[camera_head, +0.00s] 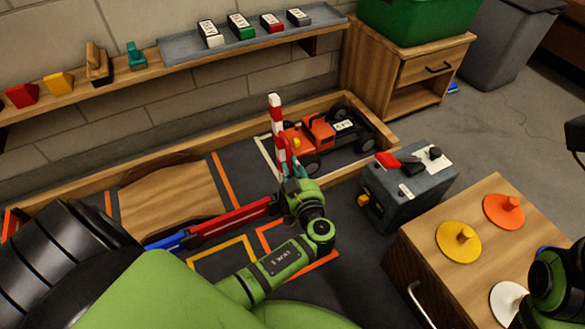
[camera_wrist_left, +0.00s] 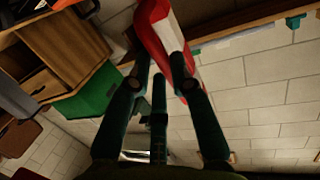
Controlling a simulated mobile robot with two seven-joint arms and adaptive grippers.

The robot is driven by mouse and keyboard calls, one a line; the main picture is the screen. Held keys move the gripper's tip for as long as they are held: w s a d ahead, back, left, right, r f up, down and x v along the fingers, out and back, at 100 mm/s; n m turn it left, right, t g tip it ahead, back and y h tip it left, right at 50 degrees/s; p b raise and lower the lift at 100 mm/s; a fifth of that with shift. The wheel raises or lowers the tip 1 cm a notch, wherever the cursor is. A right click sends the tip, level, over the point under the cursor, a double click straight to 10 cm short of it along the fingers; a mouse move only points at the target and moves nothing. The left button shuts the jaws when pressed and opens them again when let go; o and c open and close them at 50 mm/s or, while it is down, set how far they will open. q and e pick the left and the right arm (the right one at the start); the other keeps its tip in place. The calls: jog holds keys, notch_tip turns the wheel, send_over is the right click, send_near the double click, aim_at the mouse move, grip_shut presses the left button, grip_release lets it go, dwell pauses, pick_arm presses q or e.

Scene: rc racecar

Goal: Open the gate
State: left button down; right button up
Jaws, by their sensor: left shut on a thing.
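The gate is a red and white striped bar (camera_head: 276,120), standing nearly upright in front of the orange and black toy car (camera_head: 318,134). My left gripper (camera_head: 291,172) is shut on the lower part of the bar, and its fingers hide the bar's base. In the left wrist view the striped bar (camera_wrist_left: 160,22) runs up from between the fingertips (camera_wrist_left: 160,68). The car stands in a white-lined bay behind the bar. Part of my right arm (camera_head: 553,285) shows at the lower right, with its gripper out of view.
A grey control box (camera_head: 410,190) with a red lever stands right of the bar. A wooden cabinet (camera_head: 405,240) carries coloured knobbed discs. A wooden ramp (camera_head: 170,198) and a red-blue barrier (camera_head: 225,222) lie left. A shelf (camera_head: 125,77) runs along the wall.

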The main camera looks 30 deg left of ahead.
pick_arm(q)
jog(key=shift+a, duration=0.1)
jog(key=c, duration=1.1)
grip_release()
jog(key=v, duration=1.2)
